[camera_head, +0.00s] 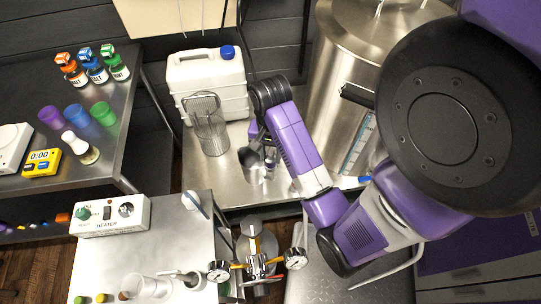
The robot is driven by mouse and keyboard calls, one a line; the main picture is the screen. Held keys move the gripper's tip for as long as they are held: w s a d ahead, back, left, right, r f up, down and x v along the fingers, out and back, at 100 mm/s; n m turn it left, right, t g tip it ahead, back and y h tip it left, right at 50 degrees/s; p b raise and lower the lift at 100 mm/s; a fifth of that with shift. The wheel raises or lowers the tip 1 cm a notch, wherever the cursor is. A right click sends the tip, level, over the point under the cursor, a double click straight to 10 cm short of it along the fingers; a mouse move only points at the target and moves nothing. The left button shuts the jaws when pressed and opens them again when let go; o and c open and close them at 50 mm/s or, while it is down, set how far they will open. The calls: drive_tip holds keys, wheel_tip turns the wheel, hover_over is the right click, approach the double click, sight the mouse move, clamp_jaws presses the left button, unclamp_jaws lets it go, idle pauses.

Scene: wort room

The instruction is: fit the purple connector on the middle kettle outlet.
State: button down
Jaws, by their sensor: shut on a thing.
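My gripper (262,162) points down over the steel bench, left of the large steel kettle (334,105). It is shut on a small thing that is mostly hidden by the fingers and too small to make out. I cannot tell a purple connector apart from the purple of my arm there. The kettle stands upright at the back, its right side hidden behind my arm. A small blue part (365,179) shows low at the kettle's front. The kettle's middle outlet cannot be made out; my arm covers much of that area.
A wire basket (209,128) and a white jerrycan (207,76) stand close left of my gripper. A heater box (110,216) and gas gauges (257,265) are nearer the front. Cups and bottles stand on the left table (110,160).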

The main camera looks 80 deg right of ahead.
drive_tip(key=shift+r, duration=0.1)
drive_tip(key=shift+r+p, duration=2.15)
drive_tip(key=shift+p, duration=0.85)
drive_tip(key=shift+w, duration=0.1)
